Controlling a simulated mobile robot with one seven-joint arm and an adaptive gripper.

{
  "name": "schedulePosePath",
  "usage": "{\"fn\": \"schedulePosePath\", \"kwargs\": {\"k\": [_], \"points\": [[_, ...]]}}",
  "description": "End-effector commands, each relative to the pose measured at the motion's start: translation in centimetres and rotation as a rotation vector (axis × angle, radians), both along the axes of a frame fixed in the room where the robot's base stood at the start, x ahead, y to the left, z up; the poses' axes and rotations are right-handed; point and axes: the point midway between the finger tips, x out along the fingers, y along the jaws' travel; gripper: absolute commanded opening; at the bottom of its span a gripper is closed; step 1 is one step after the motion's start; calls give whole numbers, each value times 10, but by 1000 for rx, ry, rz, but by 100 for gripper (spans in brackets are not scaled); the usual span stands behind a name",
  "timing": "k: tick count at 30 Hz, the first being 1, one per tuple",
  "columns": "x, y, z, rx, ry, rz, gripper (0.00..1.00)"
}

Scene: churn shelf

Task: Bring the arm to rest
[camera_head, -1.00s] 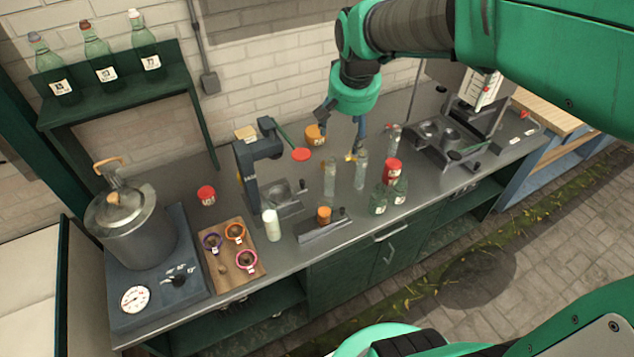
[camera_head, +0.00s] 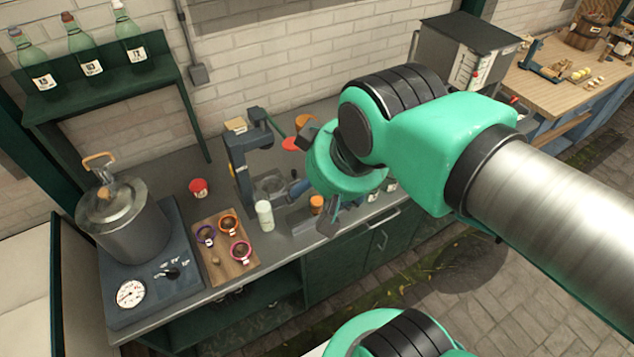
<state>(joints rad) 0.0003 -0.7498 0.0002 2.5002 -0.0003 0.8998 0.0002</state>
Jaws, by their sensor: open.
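My arm (camera_head: 410,130) reaches in from the right, folded at a green elbow and wrist over the right half of the counter. My gripper (camera_head: 311,208) hangs below the wrist, above the counter's front part. Its two fingers are spread apart, with nothing seen held between them. A small orange-topped jar (camera_head: 316,204) shows between the fingers in the picture; I cannot tell the height gap. The arm hides most of the bottles and jars on the right of the counter.
A dark press stand (camera_head: 240,165) and a white bottle (camera_head: 265,215) are left of the gripper. A wooden tray with cups (camera_head: 222,270), a red-lidded jar (camera_head: 198,188) and a steel pot (camera_head: 125,225) lie further left. The paved floor (camera_head: 450,310) in front is clear.

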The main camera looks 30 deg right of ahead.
Motion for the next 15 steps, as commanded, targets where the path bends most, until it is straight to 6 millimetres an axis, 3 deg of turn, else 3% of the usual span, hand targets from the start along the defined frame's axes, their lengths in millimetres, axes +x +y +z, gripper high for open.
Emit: {"fn": "schedulePosePath", "kwargs": {"k": [10, 15], "points": [[0, 0, -1, 0, 0, 1, 69], [0, 0, -14, 0, 0, 0, 69]]}}
